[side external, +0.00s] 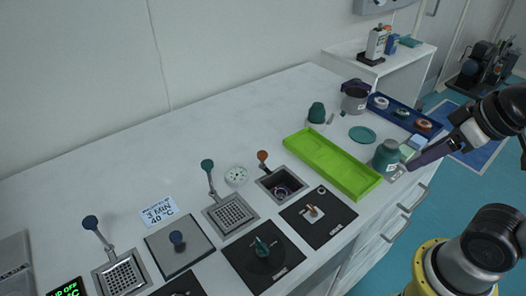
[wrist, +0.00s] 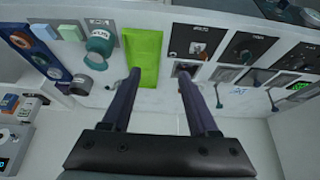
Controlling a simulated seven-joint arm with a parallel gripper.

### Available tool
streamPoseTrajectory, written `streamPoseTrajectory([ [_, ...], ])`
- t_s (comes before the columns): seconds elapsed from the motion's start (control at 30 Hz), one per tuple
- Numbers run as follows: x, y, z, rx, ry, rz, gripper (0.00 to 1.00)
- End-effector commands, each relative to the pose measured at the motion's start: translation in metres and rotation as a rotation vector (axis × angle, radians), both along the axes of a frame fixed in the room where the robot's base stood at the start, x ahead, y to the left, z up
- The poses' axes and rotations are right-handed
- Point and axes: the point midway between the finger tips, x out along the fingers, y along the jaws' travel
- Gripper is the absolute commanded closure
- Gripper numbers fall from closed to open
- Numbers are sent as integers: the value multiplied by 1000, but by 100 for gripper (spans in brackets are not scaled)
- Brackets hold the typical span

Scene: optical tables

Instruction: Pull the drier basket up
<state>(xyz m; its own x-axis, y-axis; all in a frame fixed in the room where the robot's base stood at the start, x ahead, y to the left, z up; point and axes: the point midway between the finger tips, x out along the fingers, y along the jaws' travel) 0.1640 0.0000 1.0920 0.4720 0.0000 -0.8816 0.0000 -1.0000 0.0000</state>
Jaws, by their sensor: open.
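In the side external view, three wells with ball-topped handles line the bench. The left mesh basket (side external: 122,273) has a blue-knobbed handle (side external: 91,223) and stands by a green-lit display. The middle mesh basket (side external: 230,214) has a green-knobbed handle (side external: 208,165). The right well (side external: 283,186) has an orange-knobbed handle (side external: 263,157) and small items inside. I cannot tell for certain which is the drier basket. My gripper (side external: 413,167) is open and empty above the right end of the bench, apart from all three. Its spread fingers (wrist: 160,75) show in the wrist view.
A lime tray (side external: 332,163) lies between the wells and my gripper. A green jar (side external: 387,155), a grey pot (side external: 355,97) and a blue tray (side external: 404,116) crowd the right end. Black control plates (side external: 264,254) line the front. The back left of the bench is clear.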

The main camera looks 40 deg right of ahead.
Motion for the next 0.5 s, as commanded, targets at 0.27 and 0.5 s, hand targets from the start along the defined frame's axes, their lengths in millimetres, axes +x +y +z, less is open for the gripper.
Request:
streamPoseTrajectory([
  [0.27, 3, 0, 20, -5, -4, 9, 34],
  [0.5, 59, 5, 81, -11, 28, 43, 34],
])
